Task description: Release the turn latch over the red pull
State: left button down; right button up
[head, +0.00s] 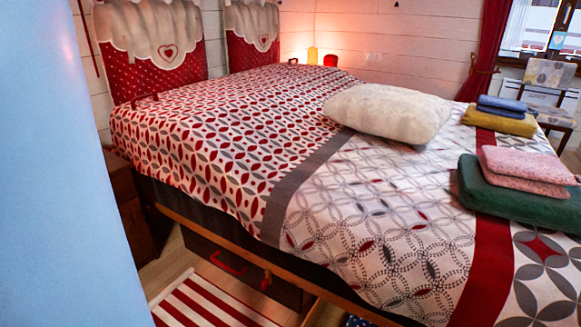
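A red pull (228,264) is on the dark drawer front (202,245) under the near side of the bed. A second small red piece (266,280) sits to its right near the drawer's end; it is too small to tell if it is a latch. I cannot make out a turn latch clearly above the red pull, nor its position. The wooden bed rail (221,237) runs just above the drawer front. Neither of my grippers is in view.
The bed carries a cream pillow (388,112) and folded cloths, including a pink one (525,168) on a green one (510,202). A red-and-white striped rug (205,306) lies before the drawer. A pale blue surface hides the left side.

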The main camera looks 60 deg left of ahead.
aim_at(268, 281)
jog(key=k+j, duration=0.1)
jog(key=j, duration=0.35)
jog(key=k+j, duration=0.1)
jog(key=j, duration=0.35)
jog(key=k+j, duration=0.1)
jog(key=j, duration=0.8)
jog(key=k, duration=0.05)
